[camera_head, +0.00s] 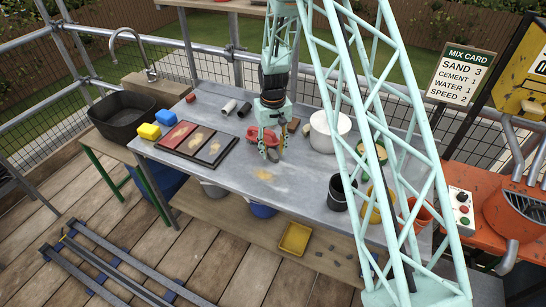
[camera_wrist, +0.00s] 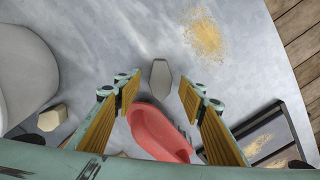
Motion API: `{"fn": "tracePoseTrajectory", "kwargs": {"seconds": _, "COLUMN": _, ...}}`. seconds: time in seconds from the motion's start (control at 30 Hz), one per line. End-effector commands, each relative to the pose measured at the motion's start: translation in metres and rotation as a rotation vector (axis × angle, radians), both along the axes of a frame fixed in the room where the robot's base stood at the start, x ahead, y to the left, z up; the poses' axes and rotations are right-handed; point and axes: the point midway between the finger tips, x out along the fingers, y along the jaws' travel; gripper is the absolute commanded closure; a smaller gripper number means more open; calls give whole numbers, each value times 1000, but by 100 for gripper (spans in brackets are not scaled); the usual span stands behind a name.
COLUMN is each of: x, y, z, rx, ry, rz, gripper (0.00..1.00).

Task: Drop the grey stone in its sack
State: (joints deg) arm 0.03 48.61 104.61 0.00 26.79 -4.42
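A grey, faceted stone (camera_wrist: 160,73) shows in the wrist view, between and slightly beyond my fingertips, with a gap on each side. My gripper (camera_wrist: 160,97) is open with nothing between its pads. In the head view my gripper (camera_head: 272,153) points down over the middle of the metal table, and the stone is hard to make out there. A red scoop-like dish (camera_wrist: 158,132) lies close behind the stone in the wrist view, under the gripper. I cannot make out a sack for certain in either view.
A white bucket (camera_head: 329,132) stands right of my gripper, with a black bucket (camera_head: 341,192) nearer the front edge.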

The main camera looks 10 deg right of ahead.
Motion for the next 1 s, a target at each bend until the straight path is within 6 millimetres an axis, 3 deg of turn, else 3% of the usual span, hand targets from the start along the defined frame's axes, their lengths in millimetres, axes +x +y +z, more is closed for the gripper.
{"fn": "tracePoseTrajectory", "kwargs": {"seconds": 0.7, "x": 0, "y": 0, "z": -8, "rx": 0, "ry": 0, "rz": 0, "gripper": 63}}
{"fn": "tracePoseTrajectory", "kwargs": {"seconds": 1.0, "x": 0, "y": 0, "z": -8, "rx": 0, "ry": 0, "rz": 0, "gripper": 88}}
